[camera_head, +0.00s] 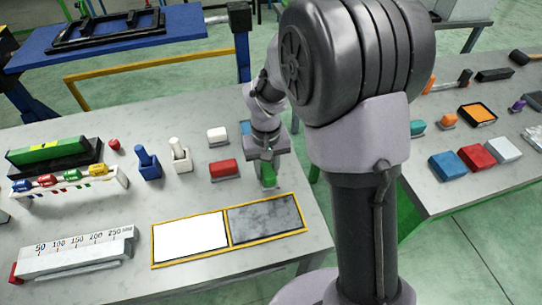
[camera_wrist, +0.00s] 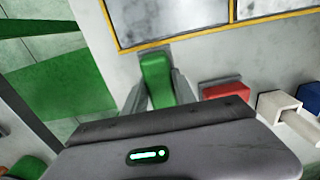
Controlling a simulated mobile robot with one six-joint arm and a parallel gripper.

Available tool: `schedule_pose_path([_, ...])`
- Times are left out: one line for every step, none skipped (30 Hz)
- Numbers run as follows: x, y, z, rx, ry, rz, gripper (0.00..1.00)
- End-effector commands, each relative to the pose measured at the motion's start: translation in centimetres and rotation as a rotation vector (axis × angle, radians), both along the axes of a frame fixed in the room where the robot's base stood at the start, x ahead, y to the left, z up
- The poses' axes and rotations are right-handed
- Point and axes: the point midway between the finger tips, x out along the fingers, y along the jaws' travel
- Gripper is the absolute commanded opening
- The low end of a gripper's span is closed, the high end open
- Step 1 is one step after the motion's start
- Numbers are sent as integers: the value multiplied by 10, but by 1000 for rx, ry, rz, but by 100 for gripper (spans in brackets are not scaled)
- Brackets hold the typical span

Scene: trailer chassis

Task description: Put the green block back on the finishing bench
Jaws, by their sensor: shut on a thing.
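The green block (camera_head: 268,174) is at the right part of the grey bench (camera_head: 110,212) in the head view, just behind the yellow-framed panel. My gripper (camera_head: 265,158) is above it, pointing down, and shut on it. In the wrist view the green block (camera_wrist: 157,79) sits between the two fingers of my gripper (camera_wrist: 160,98). Its far end reaches past the fingertips. I cannot tell for sure whether it touches the bench top.
The red block (camera_head: 223,169) lies close left of the green block. The yellow-framed panel (camera_head: 228,228), half white and half grey, lies in front. White (camera_head: 217,136) and blue items stand behind. Another bench (camera_head: 455,190) with coloured blocks is at right.

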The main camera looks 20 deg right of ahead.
Motion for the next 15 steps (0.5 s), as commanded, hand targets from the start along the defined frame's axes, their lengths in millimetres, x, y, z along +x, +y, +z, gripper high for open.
schedule_pose_path([17,-5,-5,0,-2,-2,0])
schedule_pose_path([27,-9,-6,0,-2,-3,0])
schedule_pose_path([40,-12,-7,0,-2,-3,0])
schedule_pose_path([48,-15,-8,0,0,-2,0])
schedule_pose_path([56,-17,-8,0,-1,-1,0])
schedule_pose_path([64,-19,-9,0,-1,-1,0])
schedule_pose_path([69,-21,-9,0,0,-1,0])
schedule_pose_path([73,-22,-9,0,0,0,0])
schedule_pose_path([76,-23,-9,0,0,0,0])
schedule_pose_path([77,-24,-11,0,0,-1,0])
schedule_pose_path([78,-24,-15,0,1,0,0])
schedule_pose_path([78,-24,-22,0,2,0,0])
schedule_pose_path([78,-24,-28,0,2,1,0])
schedule_pose_path([78,-24,-35,0,2,1,0])
schedule_pose_path([78,-24,-43,0,2,1,0])
